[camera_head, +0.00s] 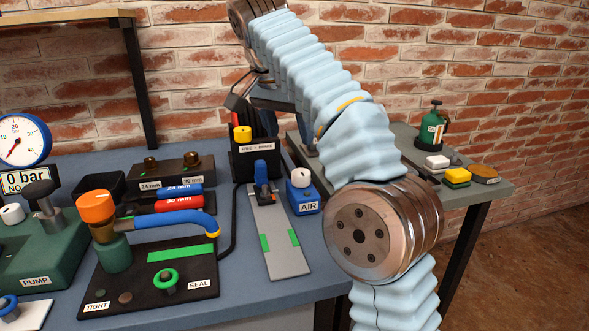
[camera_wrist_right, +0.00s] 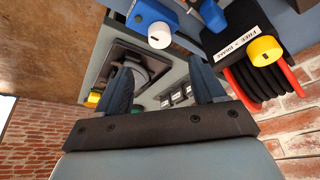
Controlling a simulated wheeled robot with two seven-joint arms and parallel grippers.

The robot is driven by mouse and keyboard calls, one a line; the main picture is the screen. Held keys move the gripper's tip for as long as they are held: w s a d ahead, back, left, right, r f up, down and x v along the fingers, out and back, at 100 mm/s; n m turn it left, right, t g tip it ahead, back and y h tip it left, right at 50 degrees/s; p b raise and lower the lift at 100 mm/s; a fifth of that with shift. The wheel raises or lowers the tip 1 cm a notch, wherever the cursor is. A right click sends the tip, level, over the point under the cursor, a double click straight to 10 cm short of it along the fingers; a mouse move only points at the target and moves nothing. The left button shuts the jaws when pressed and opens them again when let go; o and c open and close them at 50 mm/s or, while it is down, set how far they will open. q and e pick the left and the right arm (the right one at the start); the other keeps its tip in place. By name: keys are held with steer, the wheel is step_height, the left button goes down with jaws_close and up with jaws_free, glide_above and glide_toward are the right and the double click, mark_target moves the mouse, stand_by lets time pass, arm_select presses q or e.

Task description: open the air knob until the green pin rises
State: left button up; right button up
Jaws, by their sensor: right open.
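The blue AIR box (camera_head: 305,203) with its white knob (camera_head: 301,178) stands at the right end of the blue bench. In the right wrist view the white knob (camera_wrist_right: 159,36) shows at top centre, ahead of the fingers. My right gripper (camera_wrist_right: 162,88) is open and empty, apart from the knob. In the head view it is behind the bench items, partly hidden by my right arm. I cannot make out a pin clearly; a green ring (camera_head: 166,280) surrounds a dark post on the black SEAL plate (camera_head: 200,265). My left gripper is not in view.
A black box with a yellow knob (camera_head: 242,134) stands just left of the AIR box. A pressure gauge (camera_head: 22,139) and the green pump (camera_head: 45,255) are at left. A brick wall stands behind.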

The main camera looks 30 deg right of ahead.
mark_target(300, 173)
steer(key=b+x, duration=0.4)
steer(key=x, duration=0.7)
steer(key=shift+d+f, duration=0.15)
steer(key=shift+f, duration=0.4)
steer(key=c, duration=1.1)
steer(key=shift+o, duration=0.2)
